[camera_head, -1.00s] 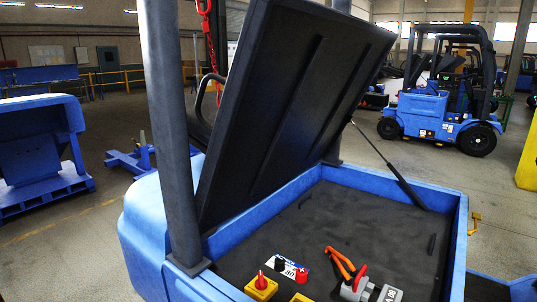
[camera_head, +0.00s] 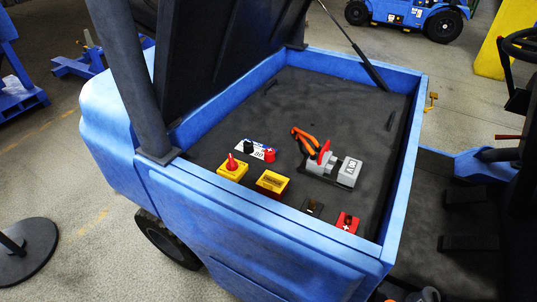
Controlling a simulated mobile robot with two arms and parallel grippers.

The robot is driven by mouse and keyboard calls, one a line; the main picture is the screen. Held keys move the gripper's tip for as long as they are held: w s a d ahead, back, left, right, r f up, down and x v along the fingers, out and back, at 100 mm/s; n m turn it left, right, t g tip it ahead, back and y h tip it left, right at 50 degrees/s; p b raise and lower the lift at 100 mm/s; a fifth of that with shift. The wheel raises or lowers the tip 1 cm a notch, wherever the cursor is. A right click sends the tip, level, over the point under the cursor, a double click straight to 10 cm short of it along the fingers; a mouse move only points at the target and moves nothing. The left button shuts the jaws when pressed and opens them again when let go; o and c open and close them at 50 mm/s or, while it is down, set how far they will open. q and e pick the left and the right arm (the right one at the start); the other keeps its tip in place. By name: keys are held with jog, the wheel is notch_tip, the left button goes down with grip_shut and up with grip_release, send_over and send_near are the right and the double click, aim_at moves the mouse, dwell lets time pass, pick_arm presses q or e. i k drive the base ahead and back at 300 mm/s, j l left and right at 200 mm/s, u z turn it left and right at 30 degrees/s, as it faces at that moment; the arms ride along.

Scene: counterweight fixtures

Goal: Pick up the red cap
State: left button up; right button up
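A small red cap (camera_head: 269,155) sits beside a black cap (camera_head: 248,147) on a white and blue label plate (camera_head: 258,150) on the dark floor of the blue forklift's open compartment. A second red piece (camera_head: 347,222), a block with a plus mark, lies near the compartment's front right corner. I cannot tell from the picture which of the two red pieces is the task's cap.
The compartment has a raised blue rim (camera_head: 405,170). A yellow box with a red knob (camera_head: 232,167), a yellow box (camera_head: 272,182), an orange-handled grey connector (camera_head: 325,158) and a dark block (camera_head: 312,207) stand inside. The raised black lid (camera_head: 210,60) leans above the back left.

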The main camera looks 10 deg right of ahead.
aim_at(270, 153)
jog(key=z, duration=1)
jog(key=i+j+z, duration=0.25)
jog(key=j+z, duration=0.25)
